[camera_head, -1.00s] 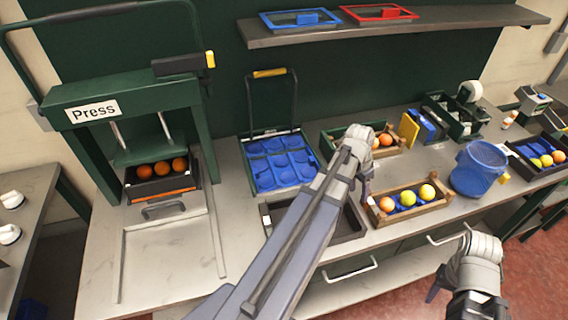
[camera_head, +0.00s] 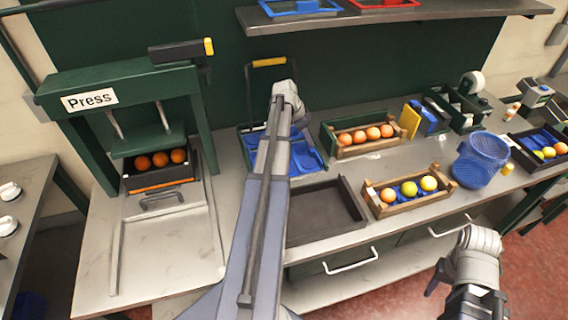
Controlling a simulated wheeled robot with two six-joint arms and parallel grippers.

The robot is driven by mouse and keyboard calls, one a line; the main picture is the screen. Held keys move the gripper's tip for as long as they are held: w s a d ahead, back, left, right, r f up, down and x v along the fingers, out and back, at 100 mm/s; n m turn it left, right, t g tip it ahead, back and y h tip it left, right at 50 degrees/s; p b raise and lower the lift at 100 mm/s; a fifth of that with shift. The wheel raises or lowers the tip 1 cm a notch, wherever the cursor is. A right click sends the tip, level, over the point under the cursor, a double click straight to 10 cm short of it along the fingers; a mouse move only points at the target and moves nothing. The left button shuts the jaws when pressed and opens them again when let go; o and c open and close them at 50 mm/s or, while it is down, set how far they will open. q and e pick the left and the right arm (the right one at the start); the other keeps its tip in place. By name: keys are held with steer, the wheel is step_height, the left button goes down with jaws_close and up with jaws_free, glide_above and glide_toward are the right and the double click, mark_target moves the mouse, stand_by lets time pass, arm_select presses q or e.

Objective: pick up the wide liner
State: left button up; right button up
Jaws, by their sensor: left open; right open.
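A blue moulded liner with round hollows (camera_head: 305,158) lies in a green carrier with an upright yellow-topped handle (camera_head: 270,62), left of the middle of the bench. I take it for the wide liner, though no label shows. My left gripper (camera_head: 287,92) is over the back of the carrier, and my forearm hides much of the liner. The gripper is open, with its fingers mostly hidden behind its wrist; nothing shows in it. My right gripper (camera_head: 438,275) is open and empty in front of the bench at the lower right.
An empty dark tray (camera_head: 318,212) lies in front of the carrier. To its right stand a wooden crate with fruit on blue (camera_head: 383,210), a crate of oranges (camera_head: 342,152) and a blue basket (camera_head: 480,160). The press (camera_head: 125,90) stands left. A shelf (camera_head: 400,20) hangs above.

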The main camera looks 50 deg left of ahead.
mark_target(305, 159)
arm_select(q)
steer(key=shift+s+b+x, duration=0.2)
steer(key=shift+b+x, duration=0.95)
steer(key=shift+x, duration=0.25)
steer(key=shift+s+b+x, duration=0.2)
steer(key=shift+b+x, duration=0.95)
steer(key=shift+x, duration=0.25)
steer(key=shift+w+d+f+b, duration=0.1)
steer(key=shift+w+f+b, duration=0.1)
steer(key=shift+f+b, duration=0.15)
jaws_close()
